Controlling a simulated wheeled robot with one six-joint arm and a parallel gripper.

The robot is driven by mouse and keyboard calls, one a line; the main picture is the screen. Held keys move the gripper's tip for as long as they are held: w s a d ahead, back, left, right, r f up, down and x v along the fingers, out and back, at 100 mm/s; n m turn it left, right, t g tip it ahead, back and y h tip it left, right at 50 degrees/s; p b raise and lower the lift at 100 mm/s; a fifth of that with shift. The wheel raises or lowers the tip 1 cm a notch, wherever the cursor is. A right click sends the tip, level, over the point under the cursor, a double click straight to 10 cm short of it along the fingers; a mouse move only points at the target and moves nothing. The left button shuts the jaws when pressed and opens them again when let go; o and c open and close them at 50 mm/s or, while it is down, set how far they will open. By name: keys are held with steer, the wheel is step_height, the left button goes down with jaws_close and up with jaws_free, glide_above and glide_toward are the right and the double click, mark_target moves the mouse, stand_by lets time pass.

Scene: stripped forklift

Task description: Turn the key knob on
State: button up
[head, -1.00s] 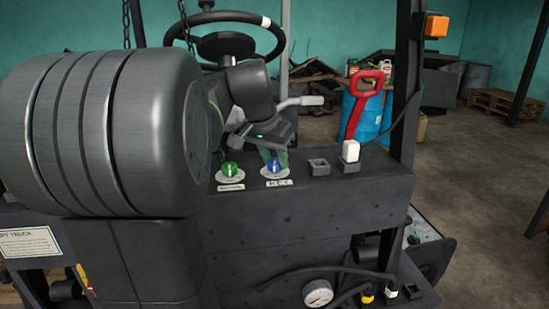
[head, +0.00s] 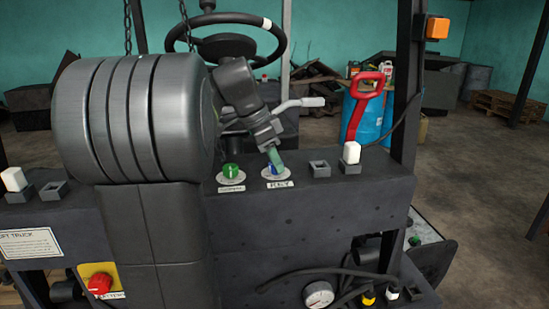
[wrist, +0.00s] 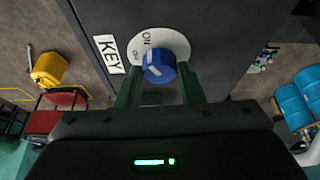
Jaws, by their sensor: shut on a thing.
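The blue key knob (head: 268,171) sits on a round white plate on the dark panel, beside a KEY label (head: 278,184). My gripper (head: 274,158) reaches down to the knob from above. In the wrist view its green fingers (wrist: 158,80) stand on either side of the knob, shut on it. The fingers partly hide the knob in the head view.
A green knob (head: 231,170) stands close left of the key knob. An empty square socket (head: 320,168) and a white switch (head: 351,152) are to the right. A steering wheel (head: 190,35) is behind. A red knob (head: 99,284) is at the lower left.

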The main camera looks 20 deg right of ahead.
steer(key=shift+m, duration=0.3)
steer(key=o, duration=1)
steer(key=b+v, duration=0.1)
steer(key=v, duration=1.3)
steer(key=shift+w, duration=0.2)
steer(key=shift+f, duration=0.15)
steer(key=x, duration=0.7)
steer(key=p+x, duration=0.1)
steer(key=x, duration=0.5)
steer(key=shift+s+d+f, duration=0.2)
steer(key=shift+s+f, duration=0.05)
steer(key=shift+f, duration=0.1)
